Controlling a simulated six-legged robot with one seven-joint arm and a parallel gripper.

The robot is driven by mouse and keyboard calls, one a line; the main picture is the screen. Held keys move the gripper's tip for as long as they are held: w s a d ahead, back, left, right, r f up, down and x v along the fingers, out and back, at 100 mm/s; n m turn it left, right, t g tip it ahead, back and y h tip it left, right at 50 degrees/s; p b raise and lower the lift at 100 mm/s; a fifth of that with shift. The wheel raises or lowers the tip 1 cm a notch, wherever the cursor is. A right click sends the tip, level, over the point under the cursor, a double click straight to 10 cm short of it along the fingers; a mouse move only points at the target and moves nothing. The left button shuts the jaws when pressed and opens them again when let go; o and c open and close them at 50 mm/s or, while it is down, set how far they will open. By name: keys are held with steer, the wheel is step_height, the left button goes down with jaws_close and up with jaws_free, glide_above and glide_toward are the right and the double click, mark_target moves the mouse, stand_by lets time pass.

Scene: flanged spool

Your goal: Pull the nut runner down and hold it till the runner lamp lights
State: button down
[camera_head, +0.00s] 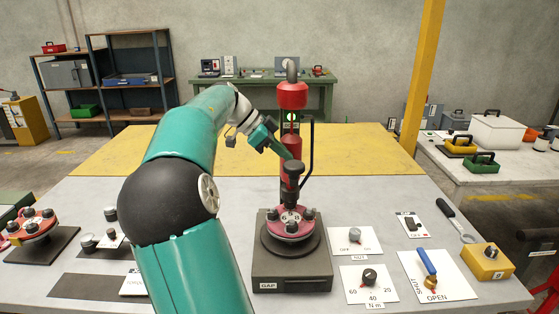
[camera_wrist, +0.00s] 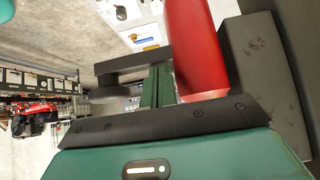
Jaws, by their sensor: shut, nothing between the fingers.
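The red nut runner (camera_head: 292,97) hangs upright over the flanged spool (camera_head: 290,223). Its dark lower end (camera_head: 292,182) comes down close to the flange; I cannot tell whether it touches. A dark bent handle (camera_head: 311,150) runs along its right side. My gripper (camera_head: 287,155) is shut and empty, at the runner's left side around mid-height. In the wrist view the green fingers (camera_wrist: 158,86) lie right beside the red runner body (camera_wrist: 197,50); contact is unclear. A small round pale spot with green (camera_head: 292,117) shows on the runner; whether it is the lamp, or lit, is unclear.
The spool sits on a grey block marked GAP (camera_head: 292,272). A switch plate (camera_head: 355,240), a torque dial (camera_head: 369,280) and a blue-handled valve (camera_head: 429,268) stand to its right. A second red flange (camera_head: 35,225) is at far left. A yellow post (camera_head: 424,75) rises behind right.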

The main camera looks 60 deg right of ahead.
steer(key=v, duration=1)
steer(key=shift+r, duration=0.2)
steer(key=shift+s, duration=0.1)
